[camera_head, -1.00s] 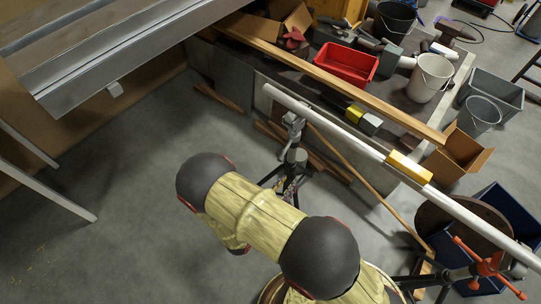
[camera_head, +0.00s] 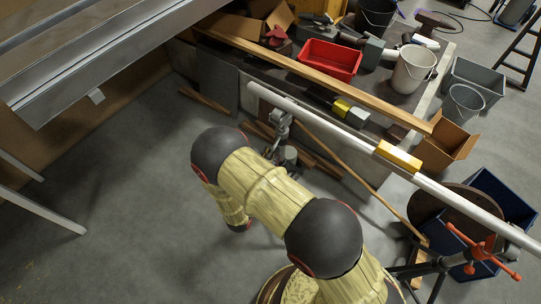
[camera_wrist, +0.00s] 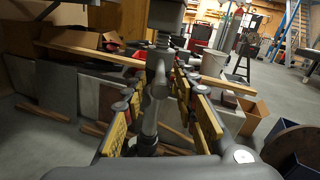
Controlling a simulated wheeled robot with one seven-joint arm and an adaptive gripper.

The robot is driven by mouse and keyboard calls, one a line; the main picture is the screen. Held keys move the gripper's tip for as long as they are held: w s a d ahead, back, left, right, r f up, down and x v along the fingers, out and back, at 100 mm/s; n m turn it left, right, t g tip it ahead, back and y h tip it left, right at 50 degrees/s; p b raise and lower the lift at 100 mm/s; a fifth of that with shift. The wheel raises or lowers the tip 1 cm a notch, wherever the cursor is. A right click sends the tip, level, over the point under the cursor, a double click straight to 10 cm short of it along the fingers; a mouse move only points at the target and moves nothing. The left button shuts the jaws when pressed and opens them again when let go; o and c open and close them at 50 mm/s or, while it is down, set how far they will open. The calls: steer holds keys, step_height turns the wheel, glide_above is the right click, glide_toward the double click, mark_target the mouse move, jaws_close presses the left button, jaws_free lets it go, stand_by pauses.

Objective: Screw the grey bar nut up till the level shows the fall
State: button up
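A long grey pipe (camera_head: 330,122) slants across the head view. A yellow level (camera_head: 398,156) sits on it; its reading is too small to tell. A grey stand head (camera_head: 280,122) holds up the pipe near its left end. In the wrist view a threaded post (camera_wrist: 162,45) stands in the middle, with a grey bar nut (camera_wrist: 158,86) on it. My gripper (camera_wrist: 160,84) is open, its yellow-padded fingers on either side of the post and nut. I see no clear contact. In the head view my arm hides most of the gripper and the lower stand.
A second stand with orange handles (camera_head: 480,250) is at the right end. A bench with a red bin (camera_head: 330,60), a pale bucket (camera_head: 412,70) and a wooden plank (camera_head: 320,78) lies behind the pipe. A metal frame (camera_head: 100,60) overhangs the left. Floor at left is clear.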

steer(key=shift+c, duration=1.3)
steer(key=c, duration=0.4)
jaws_close()
